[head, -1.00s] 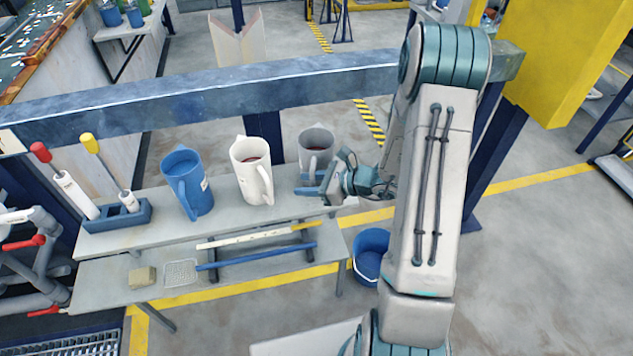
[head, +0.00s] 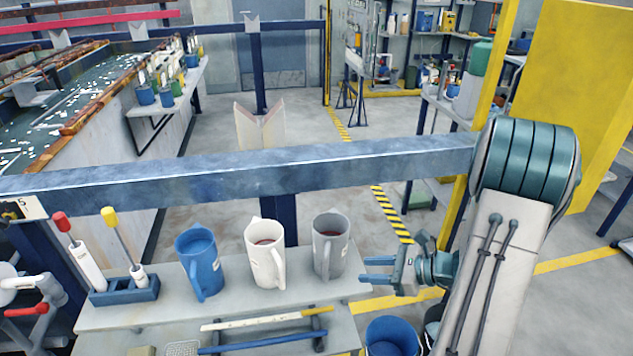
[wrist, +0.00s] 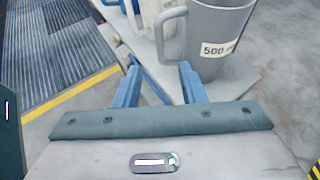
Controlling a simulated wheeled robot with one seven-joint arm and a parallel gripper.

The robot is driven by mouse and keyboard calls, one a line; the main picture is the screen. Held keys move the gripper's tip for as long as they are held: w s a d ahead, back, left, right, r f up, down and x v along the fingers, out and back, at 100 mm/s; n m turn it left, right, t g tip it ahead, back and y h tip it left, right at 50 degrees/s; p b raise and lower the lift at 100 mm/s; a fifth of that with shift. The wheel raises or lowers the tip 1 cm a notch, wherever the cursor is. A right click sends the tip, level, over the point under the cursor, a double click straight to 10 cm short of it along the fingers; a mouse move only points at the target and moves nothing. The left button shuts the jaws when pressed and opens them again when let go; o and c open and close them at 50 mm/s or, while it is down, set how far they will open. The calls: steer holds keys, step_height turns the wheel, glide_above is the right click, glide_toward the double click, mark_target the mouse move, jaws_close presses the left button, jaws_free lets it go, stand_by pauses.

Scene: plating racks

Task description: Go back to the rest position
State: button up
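My gripper (head: 378,269) is at the right end of the shelf, just right of the grey jug (head: 329,246). Its two blue fingers are apart with nothing between them. In the wrist view, my gripper (wrist: 160,88) shows spread fingers, and the grey jug (wrist: 213,35) with a "500" label stands ahead, its handle to the left. The grey jug stands upright on the shelf, beside a white jug (head: 265,254) and a blue jug (head: 200,264). The white and grey jugs hold dark red contents.
A steel beam (head: 240,178) runs above and behind the shelf (head: 230,311). A blue holder (head: 125,290) with red- and yellow-topped tools stands at left. Rods (head: 265,320) lie on the lower ledge. A blue bucket (head: 392,336) stands on the floor below my gripper.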

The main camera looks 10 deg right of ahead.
steer(key=s+a+r+n+g+h+p, duration=0.1)
steer(key=s+a+r+n+g+h, duration=0.3)
steer(key=s+a+r+n+g, duration=0.6)
steer(key=s+d+r+n+t+h+p, duration=0.1)
steer(key=s+r+n+t+h, duration=0.1)
steer(key=n, duration=0.5)
steer(key=s+d+r+n+t+h, duration=0.1)
steer(key=s+r+n+t+h, duration=0.1)
steer(key=n+h, duration=0.3)
steer(key=shift+s+r+n+t+h+p, duration=0.35)
steer(key=shift+r+n+t, duration=0.25)
steer(key=shift+n+t, duration=0.3)
steer(key=shift+w, duration=0.1)
